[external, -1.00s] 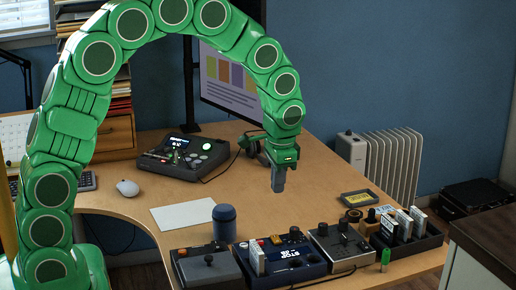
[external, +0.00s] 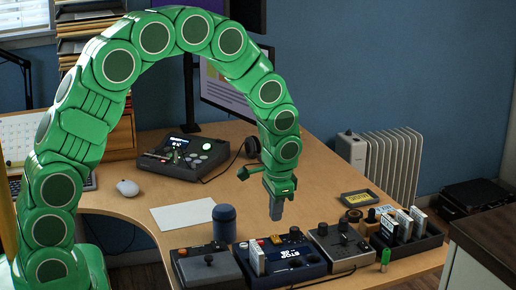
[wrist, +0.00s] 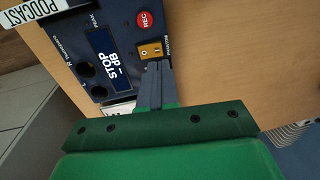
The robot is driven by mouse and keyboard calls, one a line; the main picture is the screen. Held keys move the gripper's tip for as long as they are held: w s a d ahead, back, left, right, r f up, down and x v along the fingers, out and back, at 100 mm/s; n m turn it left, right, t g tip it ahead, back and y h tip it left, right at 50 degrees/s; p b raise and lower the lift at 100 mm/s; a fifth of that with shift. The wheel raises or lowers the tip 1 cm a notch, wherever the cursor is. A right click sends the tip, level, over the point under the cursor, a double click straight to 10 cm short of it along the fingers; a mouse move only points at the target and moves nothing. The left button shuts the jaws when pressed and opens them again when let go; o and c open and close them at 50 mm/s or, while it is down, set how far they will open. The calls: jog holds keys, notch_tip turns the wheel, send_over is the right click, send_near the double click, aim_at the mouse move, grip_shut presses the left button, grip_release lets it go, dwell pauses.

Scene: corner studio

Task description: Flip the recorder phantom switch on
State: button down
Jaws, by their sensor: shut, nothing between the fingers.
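The recorder (external: 313,258) is a dark blue box on the desk's front part, with a screen reading STOP. In the wrist view the recorder (wrist: 118,18) shows a round red REC button and dark knobs. The phantom switch (wrist: 151,50) is a small orange-yellow rocker beside the PHANTOM label; its on or off position is too small to tell. The orange part also shows in the external view (external: 276,239). My gripper (external: 276,216) is shut and empty, pointing down above the recorder's far edge. In the wrist view its fingertips (wrist: 160,65) appear close beside the switch; contact cannot be told.
A white card stands on the recorder's left part. A grey joystick box (external: 208,268) and a blue jar (external: 224,226) are to its left, a grey control box (external: 341,247) to its right. A black tray (external: 425,240) holds upright cards farther right.

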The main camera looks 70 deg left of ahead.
aim_at(274, 236)
jog(key=shift+a+f, duration=0.15)
jog(key=shift+f, duration=1.15)
jog(key=shift+a+f, duration=0.15)
jog(key=shift+f, duration=1.15)
jog(key=shift+s+f, duration=0.1)
jog(key=shift+f, duration=0.05)
jog(key=shift+d, duration=0.1)
jog(key=shift+d+r, duration=0.2)
jog(key=shift+d, duration=0.45)
notch_tip(274, 236, up, 14)
jog(key=d, duration=0.1)
jog(key=shift+d, duration=0.35)
jog(key=shift+a+f, duration=0.1)
